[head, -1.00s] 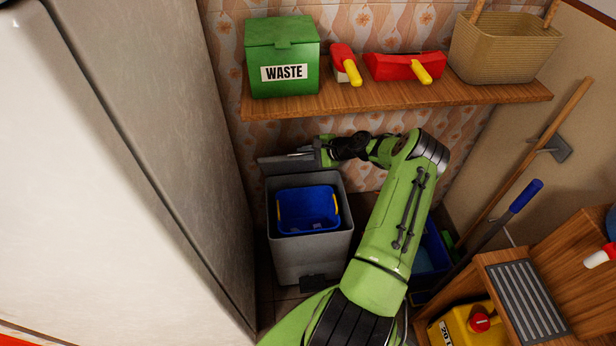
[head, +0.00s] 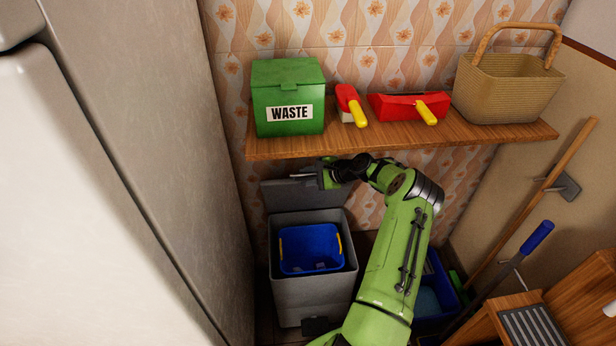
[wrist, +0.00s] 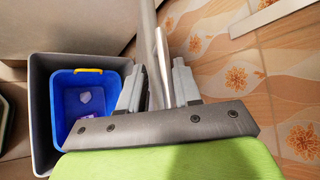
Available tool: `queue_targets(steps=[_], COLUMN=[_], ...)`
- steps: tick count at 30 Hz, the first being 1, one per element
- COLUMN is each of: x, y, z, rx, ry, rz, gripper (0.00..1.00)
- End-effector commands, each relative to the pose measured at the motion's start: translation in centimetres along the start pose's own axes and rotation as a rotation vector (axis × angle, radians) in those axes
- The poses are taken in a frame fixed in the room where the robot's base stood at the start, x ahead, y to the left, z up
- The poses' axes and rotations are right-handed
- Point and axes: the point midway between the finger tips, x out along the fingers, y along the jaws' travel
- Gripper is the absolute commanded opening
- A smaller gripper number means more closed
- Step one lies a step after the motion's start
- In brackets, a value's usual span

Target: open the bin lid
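The grey bin (head: 310,292) stands on the floor below the shelf, and its blue inner bucket (head: 312,248) is uncovered. Its grey lid (head: 285,196) stands raised at the back of the bin, close to upright. My gripper (head: 305,177) is at the upper part of the lid, under the shelf. In the wrist view the fingers (wrist: 156,85) are apart, with the lid's edge (wrist: 151,45) running between them. I see no clear grip on it. The bucket (wrist: 88,105) there holds a few small scraps.
The wooden shelf (head: 400,132) close above my gripper holds a green waste box (head: 287,85), red and yellow tools, and a wicker basket (head: 508,85). A grey appliance wall (head: 150,170) stands left. A blue container (head: 435,292) and poles are right.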

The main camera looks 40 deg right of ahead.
Motion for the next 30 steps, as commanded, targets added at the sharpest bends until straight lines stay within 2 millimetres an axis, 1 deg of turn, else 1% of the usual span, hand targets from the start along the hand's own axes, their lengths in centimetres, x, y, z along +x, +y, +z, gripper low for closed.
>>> queue_targets(steps=[8, 11, 14, 17, 18, 24, 27, 30], x=[-0.1, -0.9, -3.1, -5.9, -6.8, -11.6, -13.5, -14.7], y=[-0.1, -0.2, -0.2, -0.1, 0.6, 3.0, 3.9, 4.6], z=[0.1, 0.0, 0.0, -0.1, -0.6, -2.5, -3.2, -3.7], rx=[-0.002, -0.001, 0.0, 0.002, 0.004, 0.003, 0.001, 0.001], ry=[-0.001, 0.001, 0.003, 0.004, 0.004, 0.003, 0.002, 0.0], rz=[-0.001, -0.003, -0.003, -0.003, -0.002, -0.003, -0.004, -0.003], gripper=[0.36, 0.36, 0.36, 0.36, 0.36, 0.36, 0.36, 0.36])
